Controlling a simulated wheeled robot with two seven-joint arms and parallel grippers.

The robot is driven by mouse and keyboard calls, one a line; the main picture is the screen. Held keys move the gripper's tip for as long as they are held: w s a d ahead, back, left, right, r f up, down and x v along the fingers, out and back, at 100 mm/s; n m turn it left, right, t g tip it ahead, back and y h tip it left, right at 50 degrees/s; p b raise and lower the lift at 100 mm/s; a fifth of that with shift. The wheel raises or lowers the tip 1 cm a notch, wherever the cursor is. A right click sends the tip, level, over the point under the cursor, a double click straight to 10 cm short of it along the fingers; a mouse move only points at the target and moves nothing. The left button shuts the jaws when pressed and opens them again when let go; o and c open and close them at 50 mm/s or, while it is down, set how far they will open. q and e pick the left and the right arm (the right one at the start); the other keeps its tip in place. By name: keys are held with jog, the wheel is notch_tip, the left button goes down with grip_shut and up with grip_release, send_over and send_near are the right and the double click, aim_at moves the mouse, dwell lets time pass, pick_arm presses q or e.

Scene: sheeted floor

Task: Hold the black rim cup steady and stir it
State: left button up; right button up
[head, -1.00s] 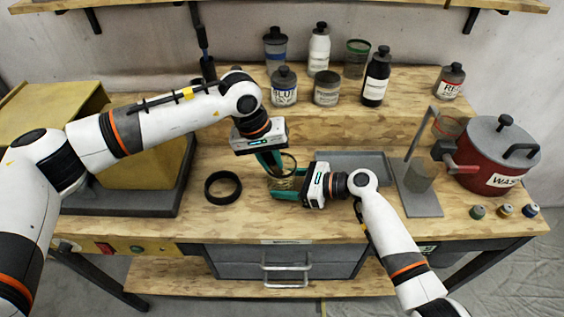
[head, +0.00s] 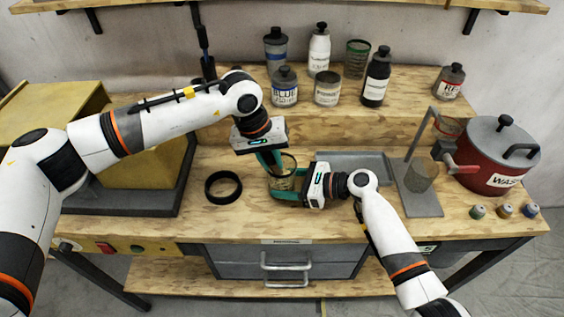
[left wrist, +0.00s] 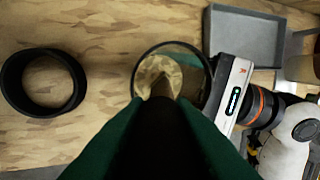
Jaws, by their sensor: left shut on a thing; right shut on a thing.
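The clear cup with a black rim (head: 289,177) stands upright on the bench, and its round rim shows from above in the left wrist view (left wrist: 137,72). My right gripper (head: 281,184) is shut around the cup from the right, with a green finger along its near side. My left gripper (head: 271,163) comes down from above at the cup's left rim. It is shut on a thin brownish stirrer (left wrist: 163,87), whose tip points into the cup opening. Most of the stirrer is hidden by the dark green fingers, and I cannot tell whether it touches the bottom.
A black ring (head: 223,186) lies left of the cup. A grey tray (head: 355,167) is behind it to the right. A stand with a beaker (head: 420,176) and a red pot (head: 492,165) are at the right. Several bottles stand on the raised shelf behind.

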jog(key=shift+w, duration=0.1)
pick_arm(q)
jog(key=shift+v, duration=0.85)
jog(key=s+v, duration=0.1)
jog(key=v, duration=0.8)
jog(key=shift+d+r, duration=0.1)
jog(key=shift+r, duration=0.05)
pick_arm(e)
jog(key=shift+f, duration=0.1)
pick_arm(q)
notch_tip(320, 180, up, 4)
jog(key=shift+f, duration=0.1)
dwell(0.6)
